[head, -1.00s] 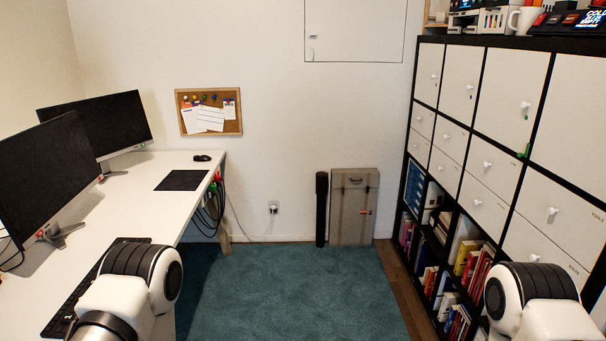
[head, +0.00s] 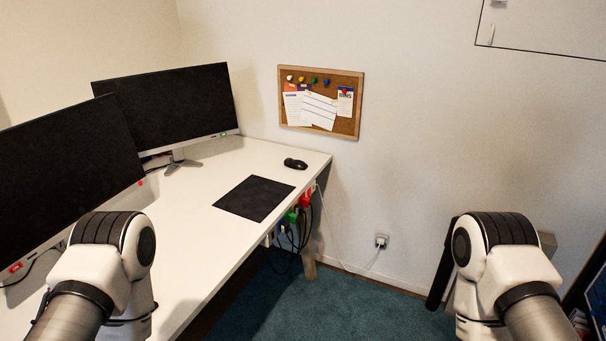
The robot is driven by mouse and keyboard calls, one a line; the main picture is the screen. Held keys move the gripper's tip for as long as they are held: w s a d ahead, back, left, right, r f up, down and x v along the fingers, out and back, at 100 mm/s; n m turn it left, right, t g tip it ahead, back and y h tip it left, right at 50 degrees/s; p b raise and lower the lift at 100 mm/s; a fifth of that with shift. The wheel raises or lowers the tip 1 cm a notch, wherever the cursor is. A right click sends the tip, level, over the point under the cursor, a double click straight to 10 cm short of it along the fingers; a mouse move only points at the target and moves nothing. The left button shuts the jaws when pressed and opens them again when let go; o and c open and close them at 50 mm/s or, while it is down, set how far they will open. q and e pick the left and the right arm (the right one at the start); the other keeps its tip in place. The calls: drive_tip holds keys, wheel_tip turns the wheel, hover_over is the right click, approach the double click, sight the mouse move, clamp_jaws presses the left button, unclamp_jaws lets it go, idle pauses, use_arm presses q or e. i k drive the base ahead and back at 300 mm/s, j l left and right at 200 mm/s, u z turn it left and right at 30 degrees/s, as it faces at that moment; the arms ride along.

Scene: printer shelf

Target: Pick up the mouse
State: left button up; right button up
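The black mouse (head: 295,163) lies on the white desk (head: 205,199) near its far right corner. It is just beyond the black mouse pad (head: 254,198) and apart from it. My two arms show at the lower left and lower right of the head view, but only their links are in the picture. Neither gripper is in view. Both visible arm parts are well short of the mouse.
Two black monitors (head: 165,108) (head: 66,178) stand along the desk's left side. Cables and colored plugs (head: 292,216) hang under the desk's right edge. A corkboard (head: 320,102) hangs on the wall behind. Teal carpet (head: 340,310) lies open right of the desk.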

sight(297, 164)
drive_tip(key=i+l+u, duration=0.15)
drive_tip(key=i+l, duration=0.6)
drive_tip(key=l, duration=0.15)
drive_tip(key=l+z, duration=0.05)
